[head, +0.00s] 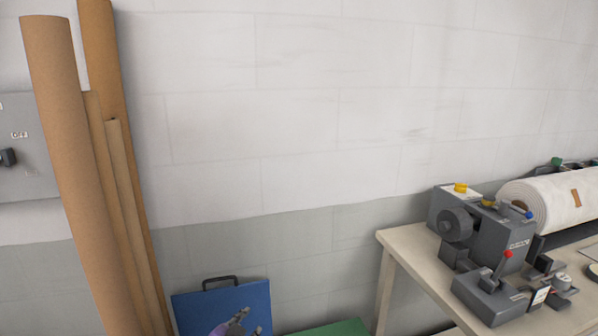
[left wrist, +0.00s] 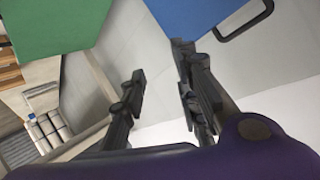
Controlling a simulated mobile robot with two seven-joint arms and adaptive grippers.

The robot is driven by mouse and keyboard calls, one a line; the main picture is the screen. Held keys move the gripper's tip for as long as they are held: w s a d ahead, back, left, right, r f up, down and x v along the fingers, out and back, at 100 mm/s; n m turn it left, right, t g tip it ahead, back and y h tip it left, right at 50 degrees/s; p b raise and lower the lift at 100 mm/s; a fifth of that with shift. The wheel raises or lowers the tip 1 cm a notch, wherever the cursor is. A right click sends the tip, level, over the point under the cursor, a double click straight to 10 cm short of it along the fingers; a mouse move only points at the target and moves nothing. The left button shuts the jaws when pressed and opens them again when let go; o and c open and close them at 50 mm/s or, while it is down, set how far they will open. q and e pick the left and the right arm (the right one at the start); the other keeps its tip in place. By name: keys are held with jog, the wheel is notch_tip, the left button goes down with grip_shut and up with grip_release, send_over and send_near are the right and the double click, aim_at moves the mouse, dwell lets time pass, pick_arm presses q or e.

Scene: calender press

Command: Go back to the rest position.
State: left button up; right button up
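My left gripper (head: 237,322) shows at the bottom edge of the head view, in front of a blue case. Part of its purple body shows beside the grey fingers, and the rest is cut off by the edge. In the left wrist view its two dark fingers (left wrist: 161,66) stand apart with a gap between them. Nothing is held in the gap. My right gripper is in neither view.
The blue case (head: 195,306) has a black handle. A green panel (head: 338,328) lies right of it. Tall brown tubes (head: 62,140) lean at the left. A workbench (head: 407,244) with a grey press (head: 490,250) and white roll (head: 548,204) stands at the right.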

pick_arm(q)
jog(key=s+a+f+n+g+p, duration=0.1)
jog(key=s+f, duration=0.3)
jog(key=s, duration=1)
jog(key=s+a+f+n+g+y+p, duration=0.1)
jog(key=s+a+f+n, duration=0.2)
jog(key=s, duration=1.2)
jog(key=s+a+f+n+g+y+p, duration=0.1)
jog(key=s+f, duration=0.6)
jog(key=s, duration=0.8)
jog(key=shift+s+a+n+g+p, duration=0.25)
jog(key=shift+a+n+g+p, duration=0.15)
jog(key=shift+a+n, duration=0.35)
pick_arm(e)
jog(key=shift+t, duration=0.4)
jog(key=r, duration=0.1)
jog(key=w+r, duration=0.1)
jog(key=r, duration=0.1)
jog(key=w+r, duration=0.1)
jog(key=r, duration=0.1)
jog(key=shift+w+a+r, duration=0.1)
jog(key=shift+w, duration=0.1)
pick_arm(q)
jog(key=shift+d, duration=0.1)
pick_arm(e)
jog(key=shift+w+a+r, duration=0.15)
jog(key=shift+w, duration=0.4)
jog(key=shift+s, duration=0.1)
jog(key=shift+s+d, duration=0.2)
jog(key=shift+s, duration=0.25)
